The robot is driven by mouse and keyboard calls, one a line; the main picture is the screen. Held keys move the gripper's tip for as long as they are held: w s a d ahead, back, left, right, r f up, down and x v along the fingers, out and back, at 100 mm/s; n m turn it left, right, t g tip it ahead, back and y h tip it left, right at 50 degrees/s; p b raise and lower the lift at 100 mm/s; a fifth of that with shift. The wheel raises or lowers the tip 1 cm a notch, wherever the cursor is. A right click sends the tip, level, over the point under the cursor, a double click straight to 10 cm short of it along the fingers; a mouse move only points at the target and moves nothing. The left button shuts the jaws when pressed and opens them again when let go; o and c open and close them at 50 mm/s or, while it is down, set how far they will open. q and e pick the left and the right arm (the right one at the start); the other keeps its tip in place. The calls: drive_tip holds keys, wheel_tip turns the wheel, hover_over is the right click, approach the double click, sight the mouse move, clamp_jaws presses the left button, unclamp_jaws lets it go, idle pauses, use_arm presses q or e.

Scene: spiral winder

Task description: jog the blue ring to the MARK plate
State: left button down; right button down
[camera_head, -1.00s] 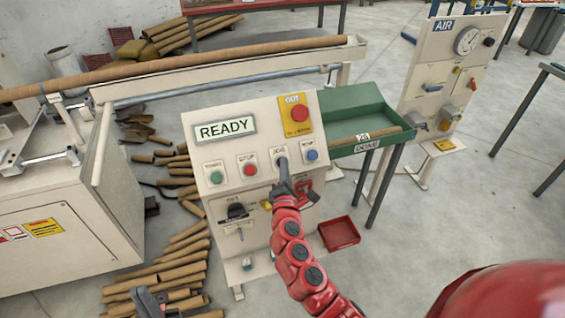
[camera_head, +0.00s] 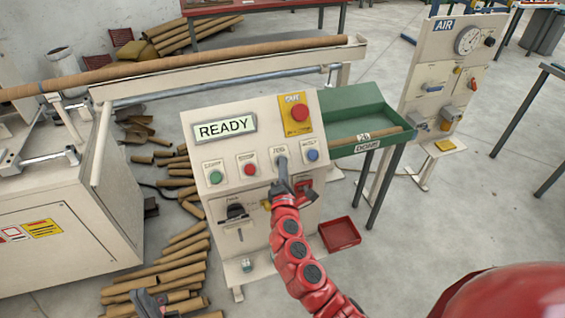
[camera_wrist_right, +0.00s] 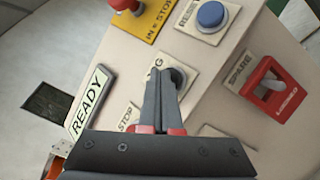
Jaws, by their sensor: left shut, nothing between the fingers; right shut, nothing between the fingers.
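The control panel's grey JOG button (camera_wrist_right: 178,78) is partly hidden by my right gripper (camera_wrist_right: 163,72) in the right wrist view. The shut fingertips lie over it; whether they press it I cannot tell. In the head view my right gripper (camera_head: 281,162) points at the JOG button's place below its label. My left gripper (camera_head: 147,297) is low at the bottom edge, away from the panel and only partly in view. The long brown tube (camera_head: 215,52) lies on the winder's rail. I cannot make out a blue ring or a MARK plate.
The panel display (camera_head: 225,128) reads READY. Green START (camera_head: 215,177), red STOP (camera_head: 250,169) and blue RESET (camera_head: 312,155) buttons flank JOG; a red emergency stop (camera_head: 299,113) sits above. A green bin (camera_head: 350,108) stands right. Loose tubes (camera_head: 185,270) cover the floor at left.

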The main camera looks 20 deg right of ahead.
drive_tip(key=shift+w+f, duration=0.15)
idle(0.6)
drive_tip(key=shift+s+r+p, duration=0.35)
drive_tip(key=shift+s+r, duration=0.2)
drive_tip(key=shift+s, duration=0.1)
drive_tip(key=s+r+p, duration=0.1)
drive_tip(key=s, duration=0.1)
drive_tip(key=s+r+p, duration=0.1)
drive_tip(key=r+p, duration=0.1)
drive_tip(key=shift+s, duration=0.4)
idle(1.5)
